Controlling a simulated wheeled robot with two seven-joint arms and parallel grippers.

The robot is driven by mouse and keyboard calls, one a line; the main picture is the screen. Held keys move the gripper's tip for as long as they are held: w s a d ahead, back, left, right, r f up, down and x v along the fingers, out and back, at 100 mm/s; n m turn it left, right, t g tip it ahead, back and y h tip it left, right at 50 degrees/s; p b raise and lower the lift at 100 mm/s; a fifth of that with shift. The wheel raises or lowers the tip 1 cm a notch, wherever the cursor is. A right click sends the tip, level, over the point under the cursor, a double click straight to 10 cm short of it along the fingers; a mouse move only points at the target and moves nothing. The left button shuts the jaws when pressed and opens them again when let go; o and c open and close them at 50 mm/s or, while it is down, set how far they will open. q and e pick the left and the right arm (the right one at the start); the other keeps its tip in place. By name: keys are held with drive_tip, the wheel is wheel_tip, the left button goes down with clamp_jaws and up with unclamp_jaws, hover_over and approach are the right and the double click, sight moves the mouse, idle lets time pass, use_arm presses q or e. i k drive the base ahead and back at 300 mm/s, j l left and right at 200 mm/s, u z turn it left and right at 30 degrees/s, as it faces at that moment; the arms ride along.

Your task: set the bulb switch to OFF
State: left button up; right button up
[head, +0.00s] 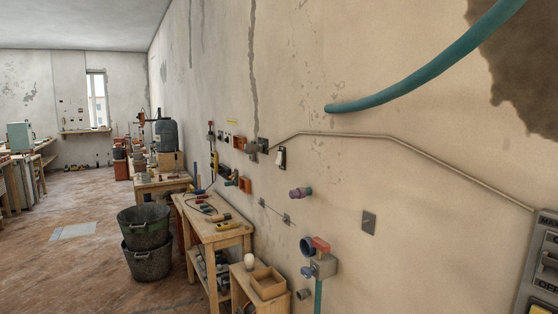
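A small switch-like fitting (282,157), pale with a dark part, is on the wall right of the picture's middle. Neither of my grippers is in view.
A wooden workbench (213,233) with tools stands along the wall. Two dark buckets (146,262) are on the floor left of it. A valve (322,264) and a teal hose (430,72) stick out from the wall. The floor at left is mostly clear.

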sight(278, 162)
drive_tip(key=z, duration=0.3)
drive_tip(key=i+j+z, duration=0.2)
drive_tip(key=i+z, duration=0.25)
drive_tip(key=i+j+z, duration=0.3)
drive_tip(key=z, duration=0.2)
